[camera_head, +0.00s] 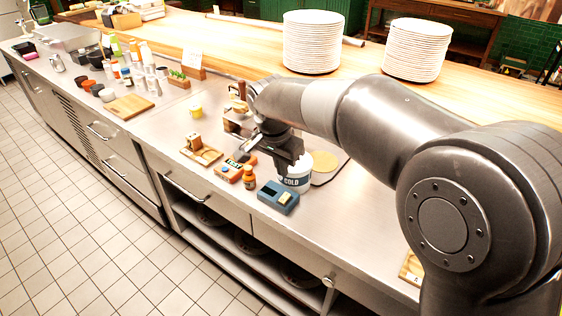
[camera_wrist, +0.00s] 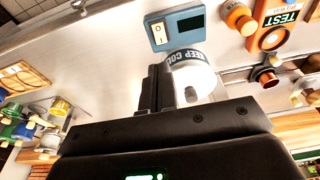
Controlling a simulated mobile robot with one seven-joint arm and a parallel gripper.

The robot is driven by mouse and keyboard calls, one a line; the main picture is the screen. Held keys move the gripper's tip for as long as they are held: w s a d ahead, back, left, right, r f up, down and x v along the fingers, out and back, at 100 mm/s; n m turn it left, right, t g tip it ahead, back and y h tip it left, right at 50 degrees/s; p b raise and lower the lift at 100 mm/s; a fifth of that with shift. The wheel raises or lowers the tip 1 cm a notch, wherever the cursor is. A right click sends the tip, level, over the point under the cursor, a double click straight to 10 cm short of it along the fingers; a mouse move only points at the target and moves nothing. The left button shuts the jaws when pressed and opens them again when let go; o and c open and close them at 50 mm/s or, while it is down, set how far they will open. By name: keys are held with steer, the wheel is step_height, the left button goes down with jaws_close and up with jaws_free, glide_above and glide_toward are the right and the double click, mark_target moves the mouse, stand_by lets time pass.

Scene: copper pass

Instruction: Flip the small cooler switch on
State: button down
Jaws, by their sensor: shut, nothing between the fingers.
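The small cooler is a blue box (camera_head: 278,197) near the counter's front edge, joined by or standing beside a white tub (camera_head: 295,180) lettered "COLD". In the wrist view, the blue box (camera_wrist: 190,26) shows at the top, with a cream rocker switch (camera_wrist: 158,35) and a dark panel. The switch's on or off state is too small to tell. The tub (camera_wrist: 190,85), lettered "KEEP COLD", is below it. My gripper (camera_head: 293,158) is shut and empty. It is at the tub, behind the blue box, and apart from the switch. Its dark fingers (camera_wrist: 155,88) partly hide the tub.
An orange tester (camera_head: 230,171) and an amber bottle (camera_head: 249,179) stand left of the blue box. A small wooden board (camera_head: 200,155) and a yellow cup (camera_head: 195,111) are farther left. Plate stacks (camera_head: 312,42) stand behind. The counter's front strip right of the box is clear.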

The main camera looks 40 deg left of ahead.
mark_target(287, 195)
steer(key=f, duration=0.3)
steer(key=w+f, duration=0.1)
steer(key=f, duration=0.5)
steer(key=shift+w+f, duration=0.1)
steer(key=shift+w, duration=0.3)
